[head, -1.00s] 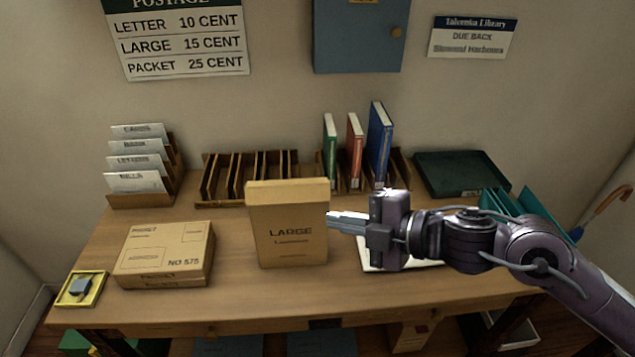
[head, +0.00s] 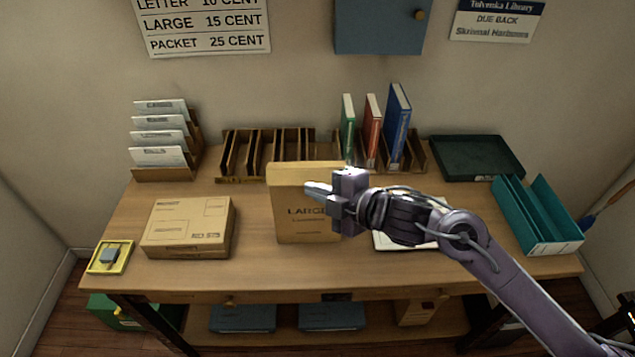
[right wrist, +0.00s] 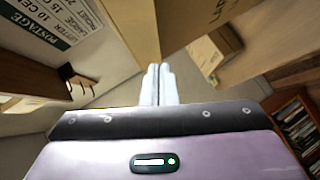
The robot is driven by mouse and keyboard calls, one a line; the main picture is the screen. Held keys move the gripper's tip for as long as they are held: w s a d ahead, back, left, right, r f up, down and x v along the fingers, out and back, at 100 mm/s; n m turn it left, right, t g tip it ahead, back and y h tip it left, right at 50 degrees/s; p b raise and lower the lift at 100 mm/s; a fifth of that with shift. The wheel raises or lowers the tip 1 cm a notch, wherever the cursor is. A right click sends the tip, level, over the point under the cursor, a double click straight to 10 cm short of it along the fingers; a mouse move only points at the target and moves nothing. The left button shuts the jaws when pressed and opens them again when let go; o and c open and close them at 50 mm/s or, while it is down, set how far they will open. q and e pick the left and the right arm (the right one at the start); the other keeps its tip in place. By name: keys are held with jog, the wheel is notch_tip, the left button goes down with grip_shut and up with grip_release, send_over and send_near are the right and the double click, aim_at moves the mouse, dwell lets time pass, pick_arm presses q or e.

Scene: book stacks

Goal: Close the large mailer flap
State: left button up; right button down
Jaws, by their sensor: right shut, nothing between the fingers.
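The large mailer (head: 300,222) is a tan upright box marked LARGE, standing near the middle of the desk in the head view. Its flap (head: 300,173) shows as a lighter band along the top; I cannot tell how far it is folded. My right gripper (head: 318,189) is shut and empty, in front of the mailer's upper right part, just below the flap. Whether it touches the mailer I cannot tell. In the right wrist view the shut fingers (right wrist: 158,84) point toward tan cardboard (right wrist: 195,25) close by. My left gripper is not in view.
A packet box (head: 187,228) lies left of the mailer, with a yellow tray (head: 98,268) beside it. Wooden dividers (head: 268,155) and upright books (head: 372,130) stand behind. A dark tray (head: 478,158) and teal holder (head: 540,215) are at right. The desk's front strip is clear.

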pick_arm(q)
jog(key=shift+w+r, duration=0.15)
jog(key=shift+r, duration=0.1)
pick_arm(e)
jog(key=shift+w+f, duration=0.35)
jog(key=shift+w, duration=0.35)
